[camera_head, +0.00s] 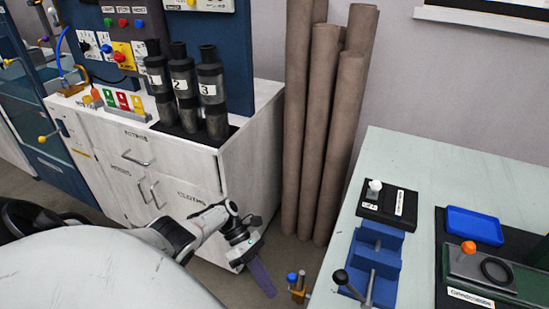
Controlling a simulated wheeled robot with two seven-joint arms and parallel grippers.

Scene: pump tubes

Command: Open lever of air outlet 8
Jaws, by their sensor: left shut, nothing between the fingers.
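My left gripper (266,290) reaches down in the lower middle, in front of the white cabinet. Its purplish fingers are shut with nothing between them. A small brass fitting (298,294) with a blue knob and an orange part sits just right of the fingertips, by the table's left side. A small gap shows between it and the fingers. Its lower part is cut off by the frame, and I cannot read an outlet number on it. No label with an 8 is readable, so I cannot tell which outlet it is. My right gripper is not in view.
The white cabinet (250,160) carries several black pump tubes (211,90). Tall brown rolls (320,130) stand against the wall. The pale green table (440,165) at right holds a blue vise (372,255) and a blue tray (474,225). Floor shows between cabinet and table.

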